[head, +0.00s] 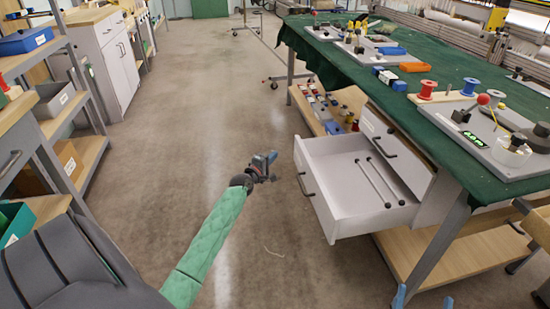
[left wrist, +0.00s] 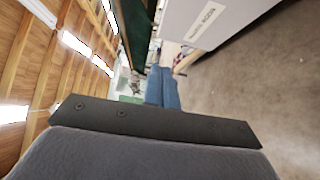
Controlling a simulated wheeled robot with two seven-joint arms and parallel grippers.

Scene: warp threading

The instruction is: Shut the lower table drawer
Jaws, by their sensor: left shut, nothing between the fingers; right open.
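The lower table drawer (head: 350,205) is pulled out from under the green-covered table in the head view, its front panel facing left with a dark bar handle (head: 305,185). Two thin rods with dark ends lie inside it. The upper drawer (head: 372,127) above it is closed. My left gripper (head: 266,164) is shut and empty, a little left of the lower drawer's front and apart from it. In the left wrist view its blue fingers (left wrist: 162,88) are together, and a white labelled panel (left wrist: 215,22) shows beyond. My right gripper (head: 424,300) is open at the bottom edge, mostly cut off.
The green-covered table (head: 455,165) carries spools, trays and blocks. A wooden lower shelf (head: 425,250) runs below the drawers. Shelving (head: 75,150) and a white cabinet (head: 110,50) stand on the left. The floor between is mostly clear.

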